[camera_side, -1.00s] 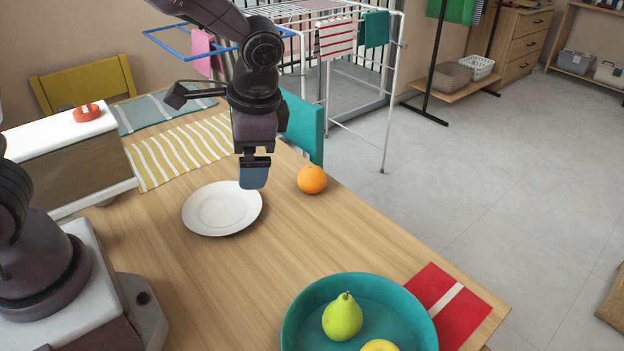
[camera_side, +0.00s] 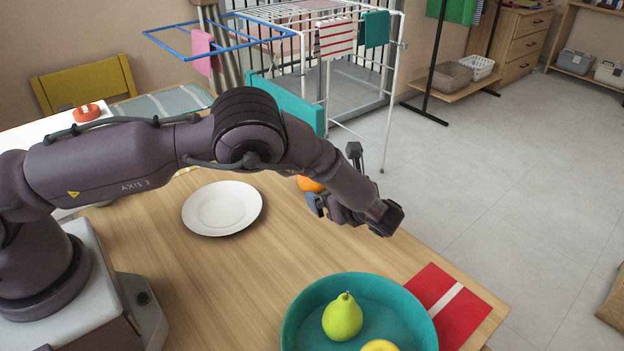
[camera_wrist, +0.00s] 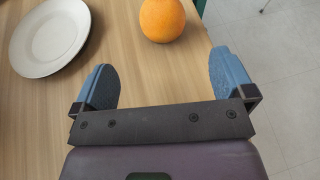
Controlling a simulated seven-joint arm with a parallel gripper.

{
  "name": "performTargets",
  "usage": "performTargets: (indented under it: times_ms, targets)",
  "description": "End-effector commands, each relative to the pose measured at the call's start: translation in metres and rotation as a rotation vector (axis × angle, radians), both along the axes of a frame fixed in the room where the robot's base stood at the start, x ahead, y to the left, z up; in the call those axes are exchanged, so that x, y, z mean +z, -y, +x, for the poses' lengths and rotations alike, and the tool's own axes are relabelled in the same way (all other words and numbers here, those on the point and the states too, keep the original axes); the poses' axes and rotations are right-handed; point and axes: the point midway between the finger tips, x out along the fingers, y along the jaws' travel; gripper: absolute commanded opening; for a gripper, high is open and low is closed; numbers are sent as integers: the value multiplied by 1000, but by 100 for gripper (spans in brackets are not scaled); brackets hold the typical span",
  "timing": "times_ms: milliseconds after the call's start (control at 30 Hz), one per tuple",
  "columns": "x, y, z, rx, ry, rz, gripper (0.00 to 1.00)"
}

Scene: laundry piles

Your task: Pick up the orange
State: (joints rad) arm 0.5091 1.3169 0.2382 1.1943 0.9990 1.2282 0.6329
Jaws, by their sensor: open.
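The orange (camera_side: 311,184) rests on the wooden table near its far right edge, partly hidden behind my arm in the side view. In the wrist view the orange (camera_wrist: 162,19) sits at the top, ahead of the fingertips and between their lines, with a gap to both. My gripper (camera_wrist: 165,75) is open and empty, its two blue fingers wide apart. In the side view my gripper (camera_side: 318,205) is low beside the orange, with its fingers mostly hidden by the wrist.
A white plate (camera_side: 222,208) lies left of the orange. A teal bowl (camera_side: 300,318) with a green pear (camera_side: 342,317) and a yellow fruit (camera_side: 380,346) stands at the front, by a red cloth (camera_side: 462,318). A teal chair back (camera_side: 290,105) is behind the table edge.

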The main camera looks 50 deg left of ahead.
Motion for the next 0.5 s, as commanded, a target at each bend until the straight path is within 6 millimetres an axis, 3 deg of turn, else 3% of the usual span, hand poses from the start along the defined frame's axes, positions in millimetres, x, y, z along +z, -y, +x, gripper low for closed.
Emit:
performTargets:
  times_ms: [300,500]
  targets:
    - [-22,-52,11,4,-2,-2,100]
    - [-28,-66,14,3,-1,-4,100]
